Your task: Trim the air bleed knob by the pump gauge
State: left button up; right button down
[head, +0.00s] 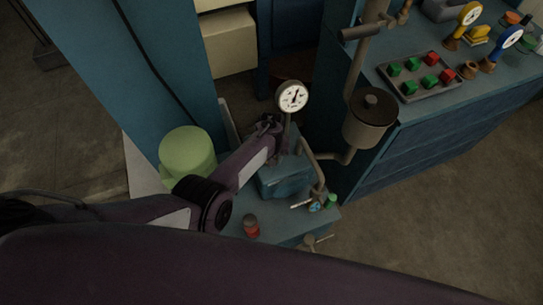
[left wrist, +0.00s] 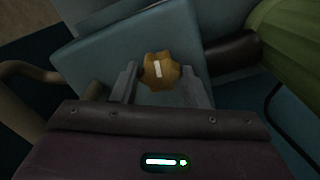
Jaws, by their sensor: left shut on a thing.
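The pump gauge (head: 293,97) has a round white dial with a dark needle and stands on a thin stem above the blue pump block (head: 284,180). The air bleed knob (left wrist: 160,70) is a lobed, brass-yellow knob with a white mark across its face, seen in the left wrist view. My left gripper (left wrist: 161,82) is shut on the knob, one finger on each side of it. In the head view my left gripper (head: 270,125) is just below and left of the gauge, and its wrist hides the knob. My right gripper is not in view.
A pale green cylinder (head: 187,153) stands left of my left forearm. A brown pot (head: 370,118) and pipes stand to the right. A red-topped item (head: 251,226) and small valves sit on the blue base. A tray (head: 424,90) of red and green blocks lies on the right bench.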

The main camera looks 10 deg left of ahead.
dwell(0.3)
pick_arm(q)
jog(key=o, duration=1)
jog(key=shift+c, duration=0.2)
notch_tip(320, 180, up, 7)
jog(key=shift+f+p, duration=0.15)
jog(key=shift+p, duration=0.95)
jog(key=shift+r, duration=0.55)
